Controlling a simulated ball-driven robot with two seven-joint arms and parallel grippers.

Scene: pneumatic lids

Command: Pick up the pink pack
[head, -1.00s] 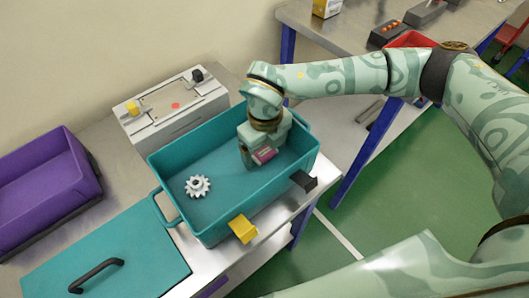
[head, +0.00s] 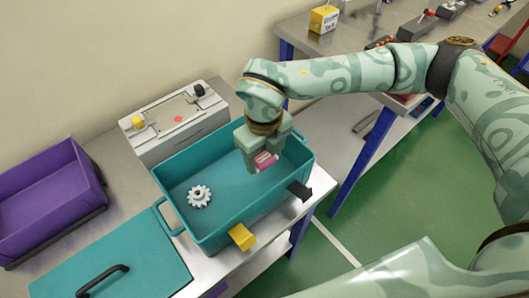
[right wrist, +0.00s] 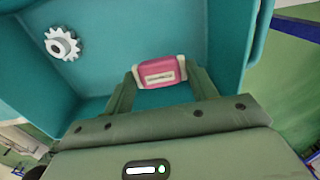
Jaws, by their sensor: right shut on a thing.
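The pink pack (head: 265,160) is between the fingers of my right gripper (head: 262,163), inside the teal crate (head: 205,235). In the right wrist view the pink pack (right wrist: 162,71), with a pale label, sits between both fingertips of my right gripper (right wrist: 161,74), which is shut on it. The pack appears raised above the crate floor, though the exact gap is hard to tell. My left gripper is not in view.
A white gear (head: 199,196) lies on the crate floor, left of the pack. A teal lid (head: 130,262) with a black handle lies at the front left. A purple bin (head: 50,205) stands at the left. A grey fixture (head: 180,122) stands behind the crate.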

